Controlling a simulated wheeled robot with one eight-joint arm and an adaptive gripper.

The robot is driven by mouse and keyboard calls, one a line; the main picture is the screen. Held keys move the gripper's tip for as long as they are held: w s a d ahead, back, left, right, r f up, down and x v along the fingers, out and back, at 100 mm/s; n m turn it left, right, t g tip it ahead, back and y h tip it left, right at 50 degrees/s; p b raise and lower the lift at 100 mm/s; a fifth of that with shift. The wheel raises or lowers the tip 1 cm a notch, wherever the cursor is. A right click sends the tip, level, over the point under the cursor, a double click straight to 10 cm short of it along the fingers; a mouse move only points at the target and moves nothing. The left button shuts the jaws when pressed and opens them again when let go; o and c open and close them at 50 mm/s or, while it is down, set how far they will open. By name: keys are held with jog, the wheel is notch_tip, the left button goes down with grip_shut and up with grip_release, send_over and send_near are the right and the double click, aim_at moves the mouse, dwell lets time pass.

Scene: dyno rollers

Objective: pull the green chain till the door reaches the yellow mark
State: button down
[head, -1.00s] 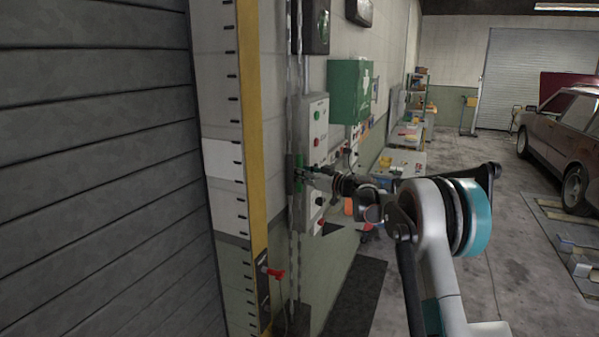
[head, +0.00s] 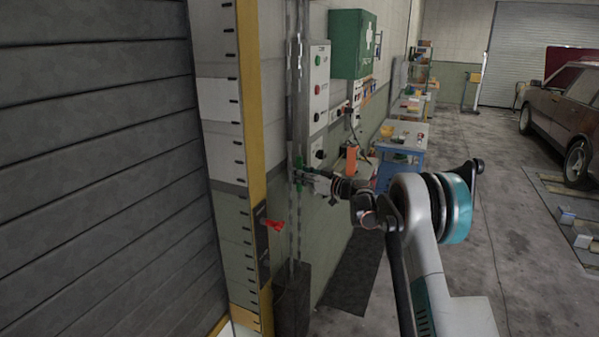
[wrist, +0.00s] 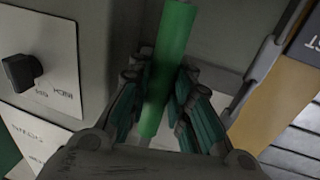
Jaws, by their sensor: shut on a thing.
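The green chain piece (head: 299,163) is a short green length on the grey vertical chain (head: 291,225) by the wall. In the wrist view the green piece (wrist: 175,40) is a slightly tilted tube between the fingers. My gripper (head: 304,174) is shut on it; it also shows in the wrist view (wrist: 160,105). The grey slatted door (head: 95,150) fills the left. A marked scale (head: 222,150) with a yellow edge strip (head: 252,100) stands beside it. A yellow block (head: 244,318) is low on the scale. A red pointer (head: 273,226) sits beside the strip.
A grey control box (head: 318,90) with buttons and a green first-aid cabinet (head: 352,42) are on the wall right of the chain. A dark bin (head: 291,300) stands beneath the chain. A blue workbench (head: 400,160) and a car (head: 565,115) are farther back.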

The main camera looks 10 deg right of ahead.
jog(key=c, duration=1.4)
grip_release()
jog(key=shift+c, duration=0.2)
jog(key=shift+d, duration=0.1)
jog(key=v, duration=1.2)
